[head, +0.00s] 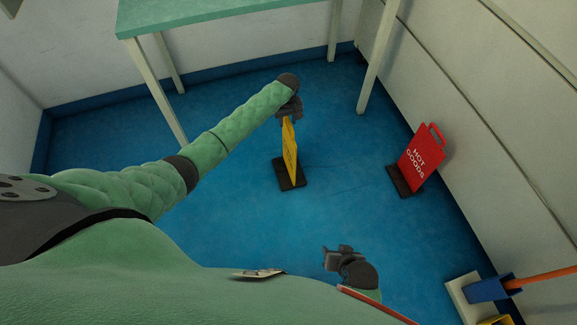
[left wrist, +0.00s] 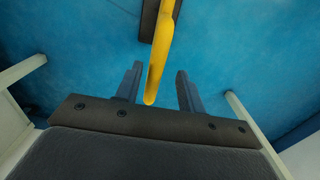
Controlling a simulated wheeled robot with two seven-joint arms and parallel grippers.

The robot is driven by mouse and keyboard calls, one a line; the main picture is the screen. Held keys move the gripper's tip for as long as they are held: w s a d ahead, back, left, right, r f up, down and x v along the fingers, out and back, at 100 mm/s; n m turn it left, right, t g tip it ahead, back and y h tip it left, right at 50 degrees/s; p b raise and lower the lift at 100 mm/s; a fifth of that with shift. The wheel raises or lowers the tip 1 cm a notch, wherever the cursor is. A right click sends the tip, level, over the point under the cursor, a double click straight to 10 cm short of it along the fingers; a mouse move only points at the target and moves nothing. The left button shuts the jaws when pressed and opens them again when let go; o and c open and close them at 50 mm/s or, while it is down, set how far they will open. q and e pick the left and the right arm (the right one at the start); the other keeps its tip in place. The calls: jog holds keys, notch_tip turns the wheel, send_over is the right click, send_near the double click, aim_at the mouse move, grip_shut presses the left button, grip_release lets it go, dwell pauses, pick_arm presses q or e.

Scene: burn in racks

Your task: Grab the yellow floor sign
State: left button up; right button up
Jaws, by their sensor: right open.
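The yellow floor sign (head: 290,152) stands upright on a dark base on the blue floor, near the middle of the head view. My left gripper (head: 288,110) is at the top of the sign and covers its upper end there. In the left wrist view the sign's yellow handle (left wrist: 157,75) lies between the two fingers of my left gripper (left wrist: 158,88). The fingers are apart, with a gap on each side of the handle. My right gripper (head: 330,257) is open and empty, low in the head view, apart from the sign.
A red "HOT GOODS" sign (head: 421,157) stands to the right by the wall. A green-topped table (head: 210,14) with pale legs is at the back. A blue dustpan-like item (head: 490,289) with an orange handle is at bottom right. Floor around the yellow sign is clear.

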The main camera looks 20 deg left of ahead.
pick_arm(q)
jog(key=shift+d+f, duration=0.2)
jog(key=shift+f, duration=1.35)
jog(key=shift+d+f, duration=0.15)
jog(key=shift+f, duration=1.35)
grip_shut()
jog(key=shift+w+r, duration=0.1)
